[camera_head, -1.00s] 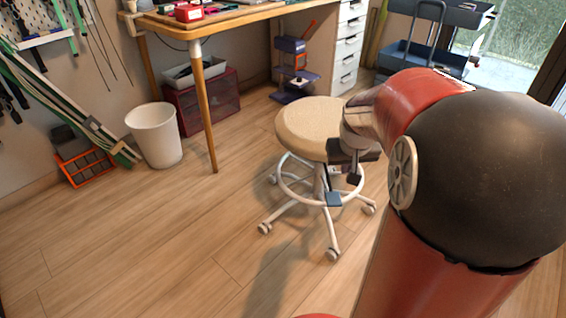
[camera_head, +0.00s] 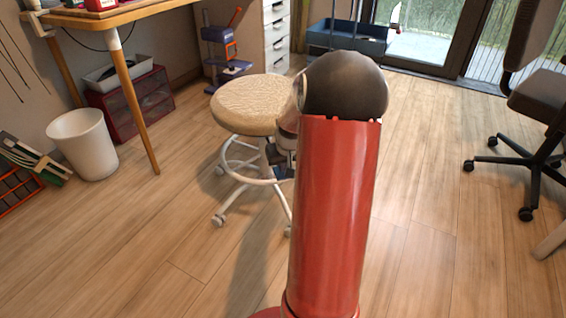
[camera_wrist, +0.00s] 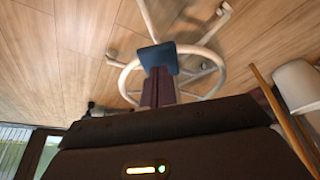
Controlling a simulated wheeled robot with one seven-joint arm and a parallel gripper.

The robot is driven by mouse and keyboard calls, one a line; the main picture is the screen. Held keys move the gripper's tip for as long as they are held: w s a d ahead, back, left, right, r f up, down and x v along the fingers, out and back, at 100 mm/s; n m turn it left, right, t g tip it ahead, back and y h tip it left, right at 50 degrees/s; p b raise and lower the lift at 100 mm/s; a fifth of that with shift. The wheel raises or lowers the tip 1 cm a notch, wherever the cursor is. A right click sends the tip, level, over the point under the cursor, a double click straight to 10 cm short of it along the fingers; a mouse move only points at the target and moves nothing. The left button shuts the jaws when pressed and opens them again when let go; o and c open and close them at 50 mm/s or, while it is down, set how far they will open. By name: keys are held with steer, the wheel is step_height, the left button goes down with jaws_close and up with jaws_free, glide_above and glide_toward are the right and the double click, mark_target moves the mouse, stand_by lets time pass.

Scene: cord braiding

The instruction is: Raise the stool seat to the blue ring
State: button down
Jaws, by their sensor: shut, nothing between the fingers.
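The stool has a round cream seat (camera_head: 252,104) on a pale column, with a white foot ring (camera_head: 232,171) and legs on castors. In the head view my red arm hides most of the gripper and the stool's right side. I cannot make out a blue ring on the column.
A white bin (camera_head: 84,145) and a wooden table leg (camera_head: 134,100) stand to the left, near a dark red drawer box (camera_head: 133,103). A black office chair (camera_head: 540,100) is at the right. The wooden floor around the stool is open.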

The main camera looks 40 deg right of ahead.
steer(key=shift+f+b, duration=0.55)
steer(key=shift+f, duration=1.85)
step_height(320, 180, up, 5)
steer(key=p, duration=0.4)
steer(key=shift+r, duration=0.2)
steer(key=shift+f, duration=0.2)
steer(key=s+a+r+p, duration=0.2)
steer(key=s+r+p, duration=0.2)
steer(key=r, duration=0.1)
steer(key=shift+s, duration=0.3)
